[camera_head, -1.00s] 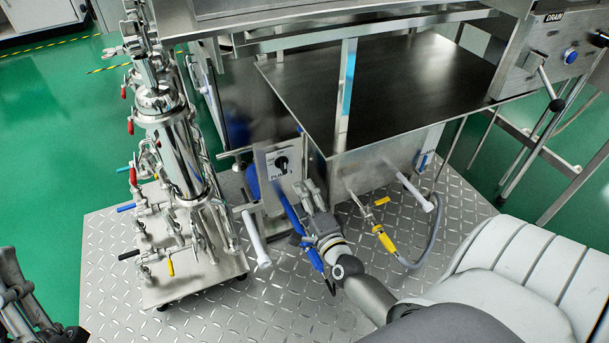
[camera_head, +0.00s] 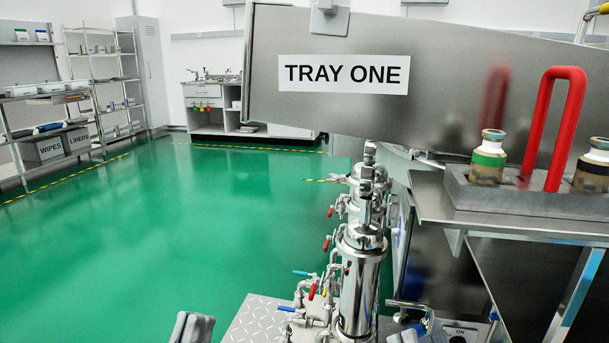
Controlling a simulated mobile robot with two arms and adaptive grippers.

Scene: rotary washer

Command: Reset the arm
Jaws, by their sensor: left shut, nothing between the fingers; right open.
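My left gripper (camera_head: 192,328) shows at the bottom edge, left of the steel filter column. It is shut and empty, over the green floor in the picture. Only the tips of my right gripper (camera_head: 406,335) show at the bottom edge, just right of the column and close to the pump switch panel (camera_head: 462,334). It is open, and the rest of it is cut off by the frame. Both arms are out of view below.
The steel filter column (camera_head: 360,270) with red and blue valve handles stands on a tread plate (camera_head: 256,318). The TRAY ONE panel (camera_head: 420,75) spans the upper right. A grey tray (camera_head: 525,204) holds jars and a red handle (camera_head: 546,125). Green floor (camera_head: 180,230) is clear at left.

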